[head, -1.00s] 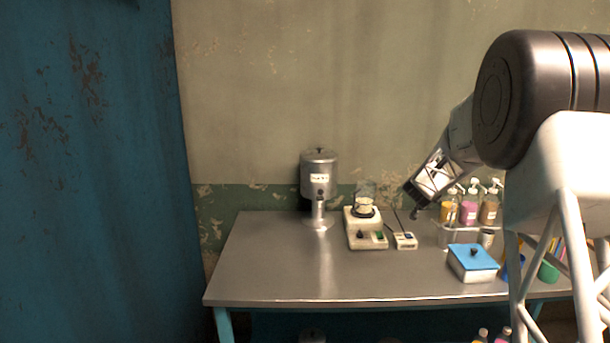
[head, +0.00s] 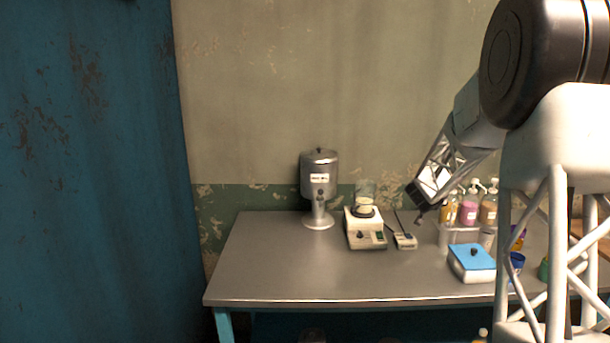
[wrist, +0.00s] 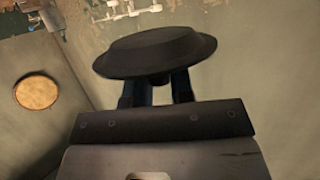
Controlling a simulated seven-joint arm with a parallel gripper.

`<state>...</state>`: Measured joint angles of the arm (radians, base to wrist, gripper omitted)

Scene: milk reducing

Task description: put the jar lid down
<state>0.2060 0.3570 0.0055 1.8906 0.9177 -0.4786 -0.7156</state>
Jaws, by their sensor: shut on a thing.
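My gripper (wrist: 158,88) is shut on a dark, round jar lid (wrist: 155,48), seen in the wrist view. The lid is wide and disc-like with a raised dome, and its knob sits between the two fingers. In the head view my gripper (head: 420,200) is over the back right of the steel table (head: 290,270), near the bottles. The lid is too small and dark there to make out clearly. I cannot tell which vessel the lid belongs to.
A metal urn (head: 319,175) stands at the back. A hotplate (head: 366,236) with a glass vessel (head: 365,190) is beside it, then a small meter (head: 405,241). Bottles (head: 469,208) and a blue-lidded box (head: 472,262) are right. The table's front left is clear.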

